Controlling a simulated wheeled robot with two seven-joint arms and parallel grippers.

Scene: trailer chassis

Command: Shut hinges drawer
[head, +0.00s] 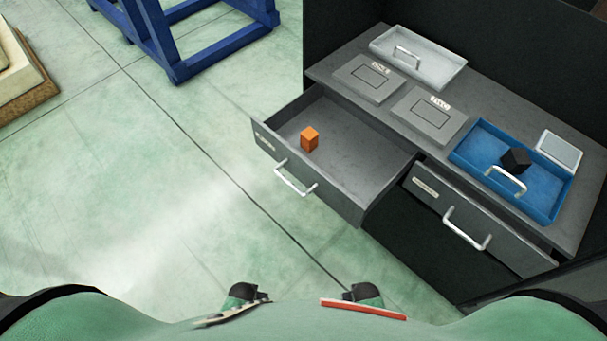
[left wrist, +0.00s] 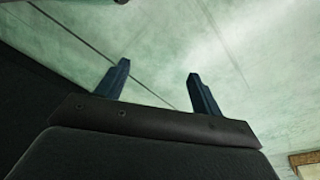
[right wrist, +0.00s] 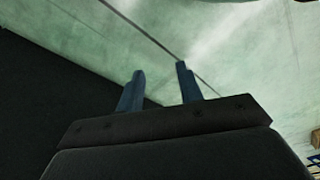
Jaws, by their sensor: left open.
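A grey drawer (head: 342,190) at the left of the dark workbench is pulled out, its inside showing. An orange cube (head: 309,139) lies in it. Its front carries a light handle (head: 296,181) and a small label that I cannot read clearly. My left gripper (left wrist: 158,68) is open and empty above the floor in the left wrist view. My right gripper (right wrist: 160,66) is open, with a narrower gap, and empty in the right wrist view. Neither gripper shows in the head view.
On the bench top (head: 335,62) are a grey tray (head: 440,68), two labelled plates, a blue tray (head: 488,155) with a black block (head: 515,160), and a small light panel (head: 559,150). A blue frame (head: 180,60) stands at the upper left. The green floor before the drawers is clear.

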